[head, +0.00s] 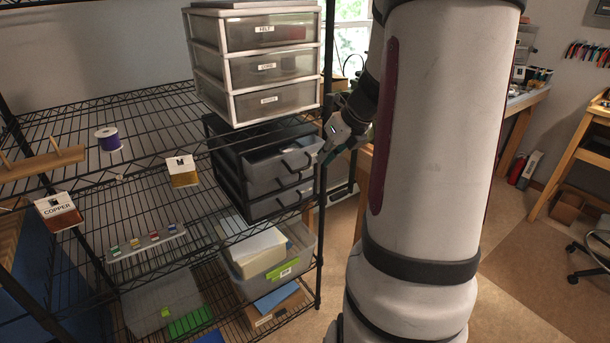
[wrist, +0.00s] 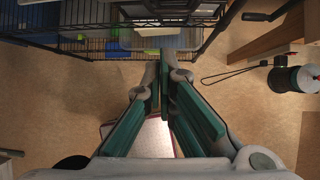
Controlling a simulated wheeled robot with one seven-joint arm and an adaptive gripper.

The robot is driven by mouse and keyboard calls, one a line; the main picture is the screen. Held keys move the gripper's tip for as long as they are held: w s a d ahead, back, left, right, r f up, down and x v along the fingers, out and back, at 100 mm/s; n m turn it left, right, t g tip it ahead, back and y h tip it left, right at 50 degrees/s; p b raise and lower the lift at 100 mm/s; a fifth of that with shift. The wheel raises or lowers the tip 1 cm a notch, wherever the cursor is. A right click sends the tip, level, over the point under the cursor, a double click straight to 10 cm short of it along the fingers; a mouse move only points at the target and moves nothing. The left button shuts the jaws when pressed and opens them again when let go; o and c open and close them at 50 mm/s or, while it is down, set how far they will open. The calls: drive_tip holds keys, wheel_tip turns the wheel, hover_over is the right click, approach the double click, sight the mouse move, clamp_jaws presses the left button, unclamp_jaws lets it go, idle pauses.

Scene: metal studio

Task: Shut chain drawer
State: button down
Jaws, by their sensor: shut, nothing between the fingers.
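A dark drawer unit (head: 229,171) stands on the wire shelf, below a white-framed unit. Its upper drawer (head: 276,172) looks pulled out, with its inside showing from above; I cannot read a label that says chain. The drawer has a dark loop handle (head: 303,164). My gripper (head: 322,155) is at the right front of this drawer, close to the handle; I cannot tell if they touch. In the wrist view my green-padded fingers (wrist: 166,58) are shut and hold nothing, pointing toward the shelf rack.
The white-framed drawer unit (head: 271,71) with labelled drawers sits just above. A shelf post (head: 320,240) stands beside the drawer front. A clear bin (head: 268,256) is on the shelf below. Spools and boxes lie at left. A black spool with a cord (wrist: 295,79) is at right in the wrist view.

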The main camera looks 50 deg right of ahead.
drive_tip(key=w+d+f+t+h+b, duration=0.1)
drive_tip(key=w+f+b, duration=0.2)
drive_tip(key=w+f, duration=0.4)
drive_tip(key=shift+d+f+h, duration=0.3)
drive_tip(key=shift+f, duration=0.8)
